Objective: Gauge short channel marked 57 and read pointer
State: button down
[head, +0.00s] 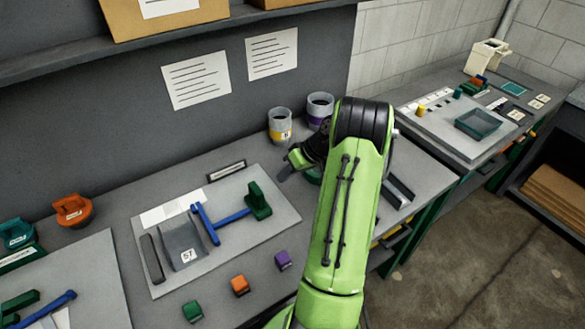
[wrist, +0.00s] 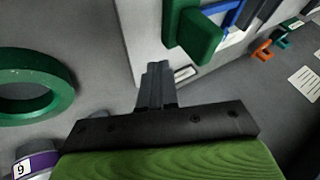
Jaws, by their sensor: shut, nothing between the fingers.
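The short grey channel marked 57 (head: 183,245) lies on a light grey board (head: 265,225) on the bench. A blue T-shaped piece (head: 209,224) lies just right of it, with a green block (head: 258,202) at its right end; I cannot tell whether blue piece and channel touch. In the wrist view the green block (wrist: 198,36) is above and right of my gripper, with part of the blue piece (wrist: 235,14). My gripper (head: 287,170) is shut and empty, behind and right of the board; its fingers (wrist: 156,75) show together. No pointer reading is legible.
A green ring (wrist: 35,88) and a purple-banded cup (head: 319,108) are near my gripper, with a yellow-banded cup (head: 281,126) beside. Another bench (head: 460,140) stands right.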

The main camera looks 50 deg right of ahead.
aim_at(257, 198)
jog(key=shift+x, duration=1.2)
jog(key=shift+w+a, duration=0.25)
jog(key=shift+a, duration=0.75)
jog(key=shift+w+a, duration=0.25)
jog(key=shift+a, duration=0.75)
jog(key=w+a+b, duration=0.1)
jog(key=a, duration=0.2)
jog(key=w+a+b, duration=0.1)
jog(key=a, duration=0.3)
jog(key=w+a+b, duration=0.1)
jog(key=a, duration=0.2)
jog(key=shift+a+b, duration=0.25)
jog(key=shift+b, duration=0.05)
